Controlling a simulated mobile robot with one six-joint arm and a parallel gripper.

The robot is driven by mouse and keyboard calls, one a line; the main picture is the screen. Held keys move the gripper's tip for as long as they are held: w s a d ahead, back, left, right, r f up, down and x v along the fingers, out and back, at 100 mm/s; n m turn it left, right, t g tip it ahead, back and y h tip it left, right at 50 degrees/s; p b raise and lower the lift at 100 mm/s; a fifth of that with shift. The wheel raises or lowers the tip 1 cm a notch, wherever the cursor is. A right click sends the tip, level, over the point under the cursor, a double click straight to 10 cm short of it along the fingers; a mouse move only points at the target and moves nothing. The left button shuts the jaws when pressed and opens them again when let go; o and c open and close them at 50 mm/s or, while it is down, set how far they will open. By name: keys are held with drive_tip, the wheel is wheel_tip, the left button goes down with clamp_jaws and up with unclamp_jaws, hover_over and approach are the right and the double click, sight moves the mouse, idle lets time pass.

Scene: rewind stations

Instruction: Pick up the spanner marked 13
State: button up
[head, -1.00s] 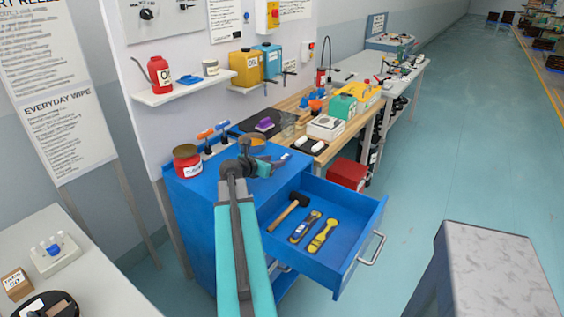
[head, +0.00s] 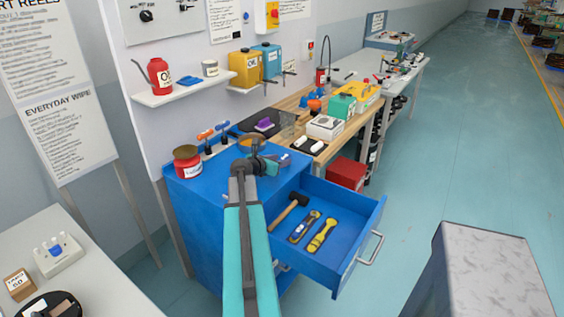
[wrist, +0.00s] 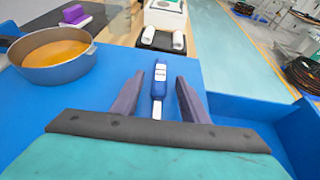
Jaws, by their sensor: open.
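My gripper (wrist: 159,80) is open over the blue cabinet top (wrist: 60,95). In the wrist view a slim blue tool (wrist: 159,90) with pale ends and a white label lies between the fingers, with a gap on each side. I cannot read its label or tell if it is a spanner. In the head view my gripper (head: 268,164) is above the cabinet's right part. The open drawer (head: 352,231) holds a yellow tool (head: 321,236) and a blue and yellow tool (head: 304,227). Their marks are too small to read, so I cannot tell which tool is marked 13.
A hammer (head: 287,213) also lies in the drawer, which juts out right of my arm. A pan of orange contents (wrist: 57,56) stands left of my gripper. A red tin (head: 187,163) stands at the cabinet's left. A grey-topped block (head: 487,262) stands front right.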

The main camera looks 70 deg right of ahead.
idle(0.4)
clamp_jaws()
drive_tip(key=shift+r, duration=0.15)
drive_tip(key=shift+r+b, duration=0.4)
drive_tip(key=shift+r, duration=1)
drive_tip(key=shift+s+d+r, duration=0.1)
drive_tip(key=shift+s+r, duration=0.15)
drive_tip(key=shift+s, duration=0.05)
drive_tip(key=s+d+r+b, duration=0.1)
drive_tip(key=s+d+b, duration=0.1)
drive_tip(key=s+d, duration=0.6)
drive_tip(key=s, duration=0.5)
drive_tip(key=shift+r, duration=0.25)
drive_tip(key=shift+a, duration=0.1)
